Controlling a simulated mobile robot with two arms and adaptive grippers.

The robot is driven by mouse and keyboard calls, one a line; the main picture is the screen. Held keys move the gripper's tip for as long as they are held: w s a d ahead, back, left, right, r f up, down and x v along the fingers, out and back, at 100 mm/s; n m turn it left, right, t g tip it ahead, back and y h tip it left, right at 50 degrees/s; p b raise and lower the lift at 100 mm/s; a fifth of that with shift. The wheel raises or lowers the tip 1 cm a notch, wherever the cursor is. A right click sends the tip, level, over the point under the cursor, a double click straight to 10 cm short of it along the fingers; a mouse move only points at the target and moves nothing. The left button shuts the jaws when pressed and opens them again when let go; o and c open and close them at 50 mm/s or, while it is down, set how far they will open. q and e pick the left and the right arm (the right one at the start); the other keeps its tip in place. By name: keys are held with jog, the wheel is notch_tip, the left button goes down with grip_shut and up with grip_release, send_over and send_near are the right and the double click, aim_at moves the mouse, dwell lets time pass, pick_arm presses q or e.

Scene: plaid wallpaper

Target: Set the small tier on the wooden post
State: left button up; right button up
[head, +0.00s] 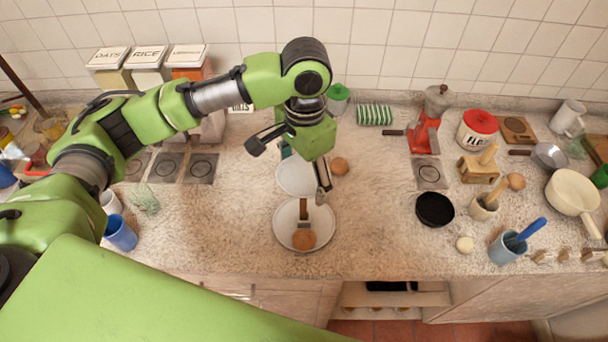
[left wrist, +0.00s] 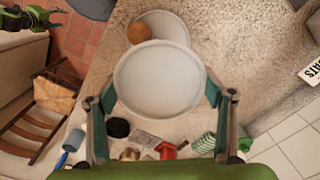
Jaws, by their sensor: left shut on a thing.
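The small tier (head: 294,180) is a white round plate. It also shows in the left wrist view (left wrist: 160,82), where it sits between both fingers. My left gripper (head: 308,172) is shut on its rim and holds it beyond the larger white plate (head: 283,232). The wooden post (head: 303,211) shows over the larger plate, with a round brown wooden piece (head: 304,240) at its near end. In the left wrist view, the small tier hides part of the larger plate (left wrist: 176,22); a round brown piece (left wrist: 138,32) shows there.
A second round brown piece (head: 340,166) lies beside the small tier. A black round dish (head: 435,208), a red grinder (head: 427,125) and a blue cup (head: 507,247) stand to the right. Canisters (head: 147,65) stand at the back left.

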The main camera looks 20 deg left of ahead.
pick_arm(q)
jog(key=shift+f+b, duration=1.35)
jog(key=shift+b, duration=0.35)
jog(key=shift+f, duration=1.7)
jog(key=o, duration=1.3)
jog(key=shift+c, duration=0.2)
notch_tip(320, 180, up, 12)
jog(key=shift+r, duration=0.1)
